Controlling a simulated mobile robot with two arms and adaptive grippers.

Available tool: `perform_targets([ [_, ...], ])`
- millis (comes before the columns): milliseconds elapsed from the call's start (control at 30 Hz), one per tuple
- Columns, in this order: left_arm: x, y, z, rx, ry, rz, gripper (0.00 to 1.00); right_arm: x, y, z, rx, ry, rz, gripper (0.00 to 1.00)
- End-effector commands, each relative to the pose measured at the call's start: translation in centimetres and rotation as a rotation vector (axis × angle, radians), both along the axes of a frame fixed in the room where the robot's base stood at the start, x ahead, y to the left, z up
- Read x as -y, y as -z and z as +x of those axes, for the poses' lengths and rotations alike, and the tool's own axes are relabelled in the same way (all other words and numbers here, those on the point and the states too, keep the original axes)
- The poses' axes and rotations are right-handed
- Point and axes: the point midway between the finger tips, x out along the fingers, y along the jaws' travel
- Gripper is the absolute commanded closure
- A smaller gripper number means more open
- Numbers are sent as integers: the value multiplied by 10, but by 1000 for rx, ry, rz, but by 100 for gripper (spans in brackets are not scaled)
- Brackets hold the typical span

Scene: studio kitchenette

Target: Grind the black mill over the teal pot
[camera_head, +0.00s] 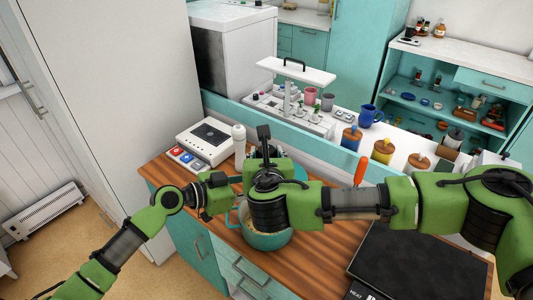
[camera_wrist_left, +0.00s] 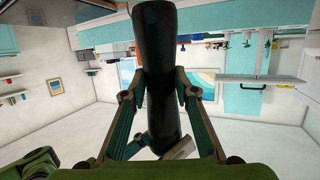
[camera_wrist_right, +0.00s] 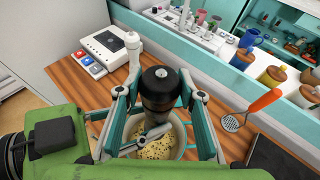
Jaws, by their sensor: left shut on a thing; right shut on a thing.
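The black mill (camera_wrist_right: 157,95) is seen from above in the right wrist view, with a silver knob on its dark cap. The left wrist view shows its long dark body (camera_wrist_left: 155,50). My left gripper (camera_wrist_left: 158,96) is shut on the body. My right gripper (camera_wrist_right: 160,72) is shut around the upper part. The teal pot (camera_head: 267,241) stands on the wooden counter, partly behind my right arm. The mill is over the pot, whose pale contents with dark specks (camera_wrist_right: 158,147) show below. In the head view my arms mostly hide the mill.
A white appliance with coloured buttons (camera_head: 201,143) and a white bottle (camera_head: 239,140) stand behind left. An orange-handled slotted tool (camera_wrist_right: 252,108) is right of the pot. A black hotplate (camera_head: 415,265) lies front right. Jars with wooden lids (camera_head: 383,151) line the back ledge.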

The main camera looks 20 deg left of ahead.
Motion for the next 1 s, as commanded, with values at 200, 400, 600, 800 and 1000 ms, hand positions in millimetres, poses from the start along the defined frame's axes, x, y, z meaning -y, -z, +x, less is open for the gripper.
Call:
perform_targets([
  [200,3,-3,-1,5,7,-3,100,-1,1,0,0,86,1,86],
  [400,3,-3,-1,5,8,-3,100,0,0,0,-1,119,1,86],
  [600,3,-3,-1,5,7,-3,100,0,0,0,-1,125,1,86],
  [800,3,-3,-1,5,7,-3,100,0,1,0,-1,123,1,86],
  [1000,2,-2,-1,4,4,-3,100,0,0,0,1,123,0,47],
])
